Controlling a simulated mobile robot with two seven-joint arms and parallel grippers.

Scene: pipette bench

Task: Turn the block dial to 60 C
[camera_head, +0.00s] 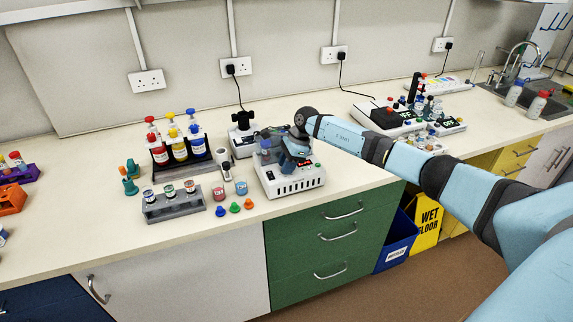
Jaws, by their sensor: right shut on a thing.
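The white heating block unit (296,184) stands near the bench's front edge, above the green drawers. It has dark vent slots along its front and a small green spot at its right. My right gripper (291,158) reaches in from the right and points down onto the top of this unit. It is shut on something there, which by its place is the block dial. The gripper hides the dial, so its pointer and scale cannot be read. My left gripper is not in view.
Left of the unit are a rack of red, yellow and blue bottles (178,151), a grey rack with vials (174,208) and several small coloured caps. A dark device (242,138) stands close behind. More instruments (391,122) stand to the right. Bare bench lies between.

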